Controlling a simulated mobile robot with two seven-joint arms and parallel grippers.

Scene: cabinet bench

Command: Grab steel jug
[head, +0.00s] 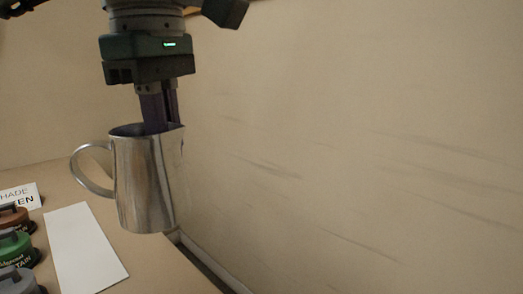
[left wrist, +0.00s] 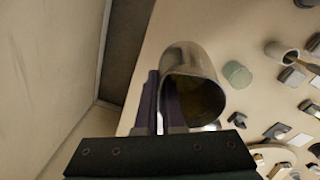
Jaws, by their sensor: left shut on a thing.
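The steel jug (head: 145,190) is a shiny metal pitcher with a loop handle on its left side in the head view. It hangs nearly upright and looks raised above the bench. My left gripper (head: 158,126) comes down from above and is shut on the jug's rim, with a finger reaching inside the mouth. In the left wrist view the jug (left wrist: 192,62) shows its open, dark mouth beside the purple-grey fingers (left wrist: 157,100). The fingertips are partly hidden by the jug. My right gripper is in neither view.
A white panel (head: 85,250) lies on the bench below left, beside lidded tins (head: 17,247) and a lettered card (head: 20,197). A plain wall (head: 370,140) stands close on the right. The left wrist view shows a pale green cylinder (left wrist: 237,74) and several small items.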

